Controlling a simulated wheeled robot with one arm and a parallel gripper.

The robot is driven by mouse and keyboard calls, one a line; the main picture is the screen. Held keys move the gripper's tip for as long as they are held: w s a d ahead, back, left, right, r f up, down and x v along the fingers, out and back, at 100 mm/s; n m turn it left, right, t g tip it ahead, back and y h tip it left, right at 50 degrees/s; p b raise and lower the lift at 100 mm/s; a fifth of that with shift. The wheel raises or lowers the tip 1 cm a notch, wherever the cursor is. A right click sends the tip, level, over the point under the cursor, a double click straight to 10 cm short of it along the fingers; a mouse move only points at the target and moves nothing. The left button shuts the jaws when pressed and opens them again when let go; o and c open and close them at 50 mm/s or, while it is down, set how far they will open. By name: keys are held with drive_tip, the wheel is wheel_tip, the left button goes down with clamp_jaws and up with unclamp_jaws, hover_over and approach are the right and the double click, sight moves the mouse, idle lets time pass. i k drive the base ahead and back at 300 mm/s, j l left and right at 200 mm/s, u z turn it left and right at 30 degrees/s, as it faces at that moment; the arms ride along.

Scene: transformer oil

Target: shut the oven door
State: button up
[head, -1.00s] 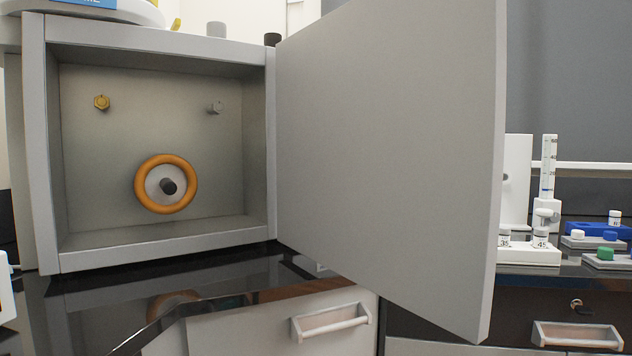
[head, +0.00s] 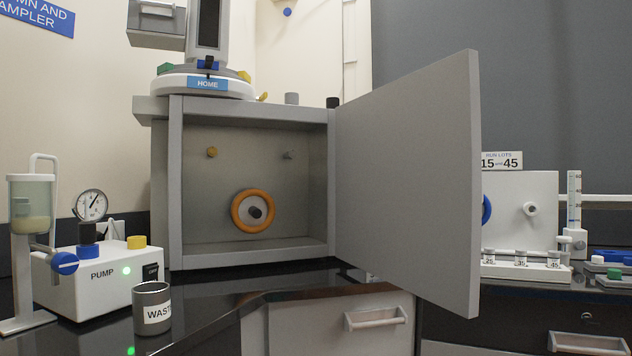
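The oven (head: 176,190) is a grey open box on the black counter, with an orange ring (head: 237,211) around a dark hub on its back wall. Its grey door (head: 408,180) is hinged at the right side of the opening and stands wide open, swung out toward me and to the right. The inside of the oven is fully visible. My gripper is not in view.
A white pump (head: 95,288) and a grey waste cup (head: 152,312) stand on the counter at left. A round device marked HOME (head: 203,84) sits on the oven. A white vial rack (head: 520,268) is right of the door. Drawer handles (head: 376,318) are below.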

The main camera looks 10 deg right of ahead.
sight(409, 196)
drive_tip(key=i+l+u, duration=0.15)
drive_tip(key=l+u, duration=0.15)
drive_tip(key=u, duration=0.15)
drive_tip(key=l+u, duration=0.35)
drive_tip(key=u, duration=0.15)
drive_tip(key=l+u, duration=0.45)
drive_tip(key=k+l, duration=0.1)
drive_tip(key=l, duration=1.85)
